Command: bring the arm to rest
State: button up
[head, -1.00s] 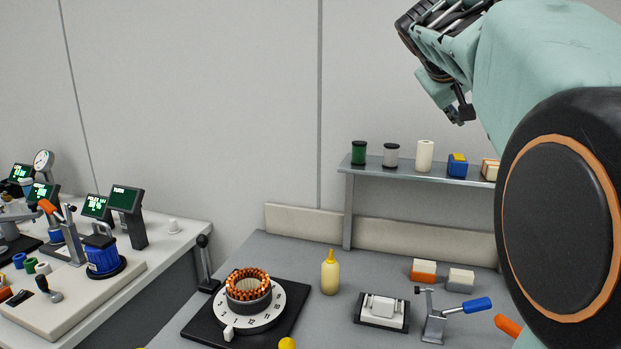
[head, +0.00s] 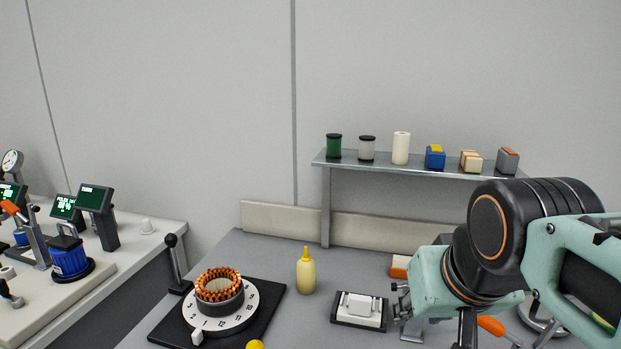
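My arm reaches in from the right edge of the head view, with its dark round joint and pale green links over the right side of the grey workbench (head: 262,255). The end of the arm points down toward the bottom edge. The gripper's fingers are not in view, so I cannot see whether it holds anything. The stator (head: 219,291), a ring with copper windings, sits on a white numbered dial (head: 243,314) on a black base plate, left of the arm and apart from it.
A yellow bottle (head: 306,274) and a white block in a dark fixture (head: 359,309) stand left of my arm. A shelf (head: 320,160) with spools and small boxes is behind it. An orange handle (head: 491,326) shows under the arm. A second bench with screens (head: 95,199) stands left.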

jog(key=s+a+f+g, duration=0.1)
jog(key=s+f, duration=0.4)
jog(key=f, duration=0.2)
notch_tip(320, 180, up, 18)
jog(key=p, duration=1.6)
jog(key=shift+w+a+f+p, duration=0.15)
jog(key=shift+p, duration=0.15)
